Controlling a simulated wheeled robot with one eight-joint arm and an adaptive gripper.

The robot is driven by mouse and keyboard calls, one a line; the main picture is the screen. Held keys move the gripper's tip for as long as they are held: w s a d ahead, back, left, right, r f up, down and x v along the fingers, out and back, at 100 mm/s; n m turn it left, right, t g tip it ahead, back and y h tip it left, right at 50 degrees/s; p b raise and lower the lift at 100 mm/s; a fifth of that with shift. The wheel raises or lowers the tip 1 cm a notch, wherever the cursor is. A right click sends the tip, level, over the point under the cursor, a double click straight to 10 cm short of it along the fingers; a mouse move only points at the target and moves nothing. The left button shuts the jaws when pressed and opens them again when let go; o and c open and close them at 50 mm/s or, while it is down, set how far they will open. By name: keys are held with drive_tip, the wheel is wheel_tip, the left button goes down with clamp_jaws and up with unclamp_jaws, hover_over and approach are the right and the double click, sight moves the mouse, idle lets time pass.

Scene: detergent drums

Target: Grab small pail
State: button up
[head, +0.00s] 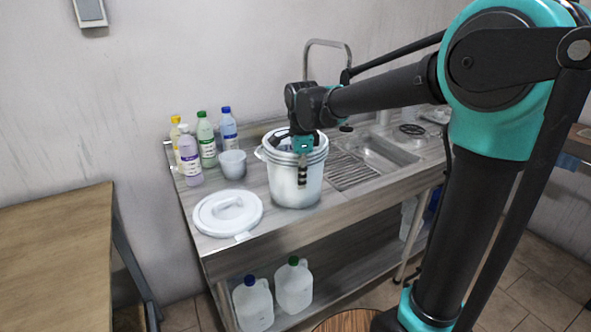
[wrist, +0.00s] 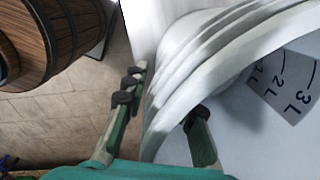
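A white pail (head: 290,187) with a ribbed rim stands upright on the counter; a smaller white tub (head: 232,164) stands to its left. In the wrist view, the pail's ribbed rim (wrist: 195,62) runs between the fingers of my gripper (wrist: 162,108). My gripper (head: 303,172) is at the pail's near side, pointing down, with one finger outside the wall and the other inside it. The fingers are spread, with a narrow gap between the outer finger and the rim. Litre marks (wrist: 290,85) show inside the pail. The inner finger is hidden in the head view.
A white lid (head: 228,213) lies in front left of the pail. Several bottles (head: 206,140) stand behind the tub. A sink (head: 375,152) with a drainer is to the right. Jugs (head: 294,287) stand on the lower shelf. A wooden barrel (wrist: 65,38) stands on the floor.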

clamp_jaws()
drive_tip(key=shift+r, duration=0.15)
